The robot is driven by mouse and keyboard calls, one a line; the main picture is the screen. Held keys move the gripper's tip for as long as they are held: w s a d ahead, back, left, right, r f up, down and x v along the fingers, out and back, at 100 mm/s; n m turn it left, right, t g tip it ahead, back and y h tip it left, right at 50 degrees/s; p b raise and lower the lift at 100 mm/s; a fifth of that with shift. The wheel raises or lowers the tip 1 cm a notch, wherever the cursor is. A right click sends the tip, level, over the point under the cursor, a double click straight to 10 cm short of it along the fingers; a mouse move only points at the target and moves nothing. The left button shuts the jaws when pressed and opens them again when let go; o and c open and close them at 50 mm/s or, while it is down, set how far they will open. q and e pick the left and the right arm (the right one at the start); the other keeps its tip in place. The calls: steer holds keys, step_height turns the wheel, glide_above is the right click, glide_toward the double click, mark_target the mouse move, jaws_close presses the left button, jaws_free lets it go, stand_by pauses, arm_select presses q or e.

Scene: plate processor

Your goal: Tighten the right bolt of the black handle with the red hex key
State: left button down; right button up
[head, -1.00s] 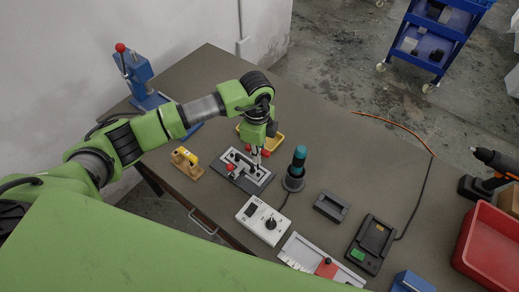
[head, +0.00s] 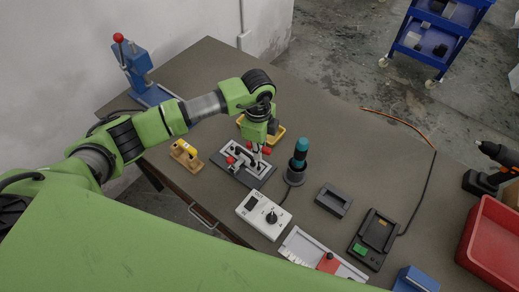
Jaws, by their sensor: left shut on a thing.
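The black handle (head: 241,160) lies on a metal plate with a dark base (head: 259,182) near the middle of the table. My left gripper (head: 258,155) points down over the right end of the handle. It is shut on a thin tool with red at it, which I take for the red hex key (head: 266,151). The tool's lower end is too small to tell whether it sits in the right bolt. A red part (head: 230,160) shows at the left end of the handle. The bolts are not clear at this size. My right gripper is not in view.
A teal-topped tool in a round holder (head: 299,160) stands close right of the plate. A white control box (head: 263,215) is in front, a yellow bin (head: 275,134) behind. A wooden block with a yellow item (head: 186,155) is at left.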

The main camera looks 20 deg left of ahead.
arm_select(q)
steer(key=shift+f, duration=0.3)
steer(key=shift+m+b, duration=1)
steer(key=shift+m, duration=1)
steer(key=shift+s, duration=0.1)
steer(key=shift+r+p, duration=1.45)
steer(key=shift+r, duration=0.6)
